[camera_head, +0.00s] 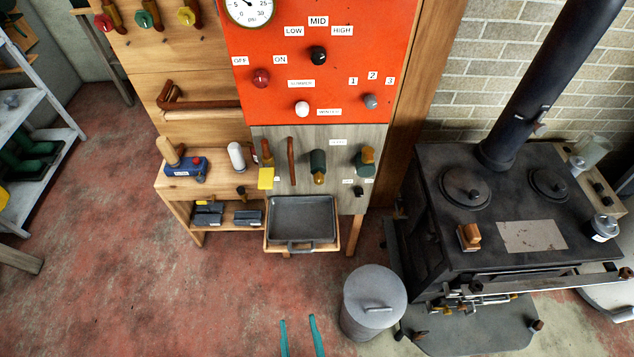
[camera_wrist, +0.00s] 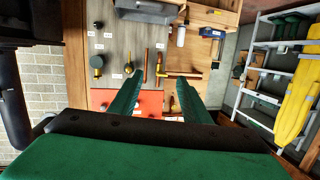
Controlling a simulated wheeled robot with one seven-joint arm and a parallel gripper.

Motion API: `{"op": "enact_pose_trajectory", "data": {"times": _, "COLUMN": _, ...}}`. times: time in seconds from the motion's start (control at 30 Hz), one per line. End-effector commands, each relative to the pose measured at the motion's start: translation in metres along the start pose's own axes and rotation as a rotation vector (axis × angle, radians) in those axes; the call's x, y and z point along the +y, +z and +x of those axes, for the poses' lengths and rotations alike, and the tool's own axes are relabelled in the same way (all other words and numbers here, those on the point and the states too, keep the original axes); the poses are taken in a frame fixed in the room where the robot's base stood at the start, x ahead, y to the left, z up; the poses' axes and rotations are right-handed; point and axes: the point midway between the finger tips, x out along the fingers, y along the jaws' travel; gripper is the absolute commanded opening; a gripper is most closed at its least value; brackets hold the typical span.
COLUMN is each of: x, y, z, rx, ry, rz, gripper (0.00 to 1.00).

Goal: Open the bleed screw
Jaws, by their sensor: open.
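A grey panel (camera_head: 340,165) under the orange panel carries a copper pipe (camera_head: 291,160), a dark green fitting with a brass end (camera_head: 318,167), a green and brass valve (camera_head: 366,160) and a small black knob (camera_head: 359,191) by small labels. The labels are too small to read, so I cannot tell which part is the bleed screw. In the wrist view the grey panel (camera_wrist: 125,45) appears upside down. My gripper (camera_head: 298,320) has two teal fingers, apart and empty, in front of and well short of the panel; they also show in the wrist view (camera_wrist: 158,82).
A metal tray (camera_head: 302,210) juts out below the panel. A lidded grey bin (camera_head: 374,300) stands on the floor at right, beside a black stove (camera_head: 500,200). A wooden bench (camera_head: 170,190) and a shelf rack (camera_head: 50,150) are at left. The floor at left is clear.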

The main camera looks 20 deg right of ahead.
Motion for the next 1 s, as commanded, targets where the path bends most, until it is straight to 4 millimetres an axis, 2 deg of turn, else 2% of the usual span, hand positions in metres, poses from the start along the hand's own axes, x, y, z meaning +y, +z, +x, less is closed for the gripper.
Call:
{"op": "enact_pose_trajectory", "data": {"times": 0.03, "x": 0.005, "y": -0.001, "z": 0.019, "rx": 0.021, "ry": 0.023, "rz": 0.018, "gripper": 0.43}}
{"op": "enact_pose_trajectory", "data": {"times": 0.33, "x": 0.035, "y": -0.013, "z": 0.115, "rx": 0.094, "ry": 0.110, "rz": 0.104, "gripper": 0.43}}
{"op": "enact_pose_trajectory", "data": {"times": 0.6, "x": 0.071, "y": -0.049, "z": 0.201, "rx": 0.165, "ry": 0.147, "rz": 0.160, "gripper": 0.43}}
{"op": "enact_pose_trajectory", "data": {"times": 0.8, "x": 0.097, "y": -0.078, "z": 0.243, "rx": 0.202, "ry": 0.163, "rz": 0.181, "gripper": 0.43}}
{"op": "enact_pose_trajectory", "data": {"times": 1.0, "x": 0.108, "y": -0.089, "z": 0.258, "rx": 0.214, "ry": 0.169, "rz": 0.189, "gripper": 0.43}}
